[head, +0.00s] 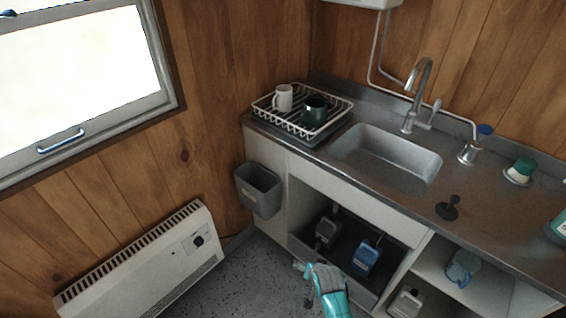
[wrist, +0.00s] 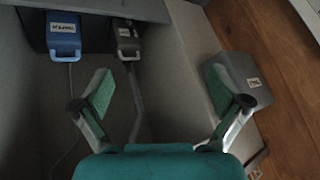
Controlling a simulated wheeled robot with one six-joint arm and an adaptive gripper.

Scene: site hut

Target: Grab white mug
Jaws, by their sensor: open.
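The white mug (head: 283,98) stands in the white wire dish rack (head: 262,107) at the left end of the counter. A dark green mug (head: 314,111) is in the rack to its right. My gripper (head: 306,281) is low in front of the sink unit, well below and apart from the mug. In the wrist view my gripper (wrist: 168,95) is open, with green pads on its two fingers and nothing between them. The white mug does not show in the wrist view.
A grey bin (head: 258,190) hangs on the unit's left side. Blue (head: 366,256) and grey (head: 326,232) containers stand in the open cupboard. The sink (head: 387,158) and tap (head: 418,95) are right of the rack. A heater (head: 150,268) stands at the left wall.

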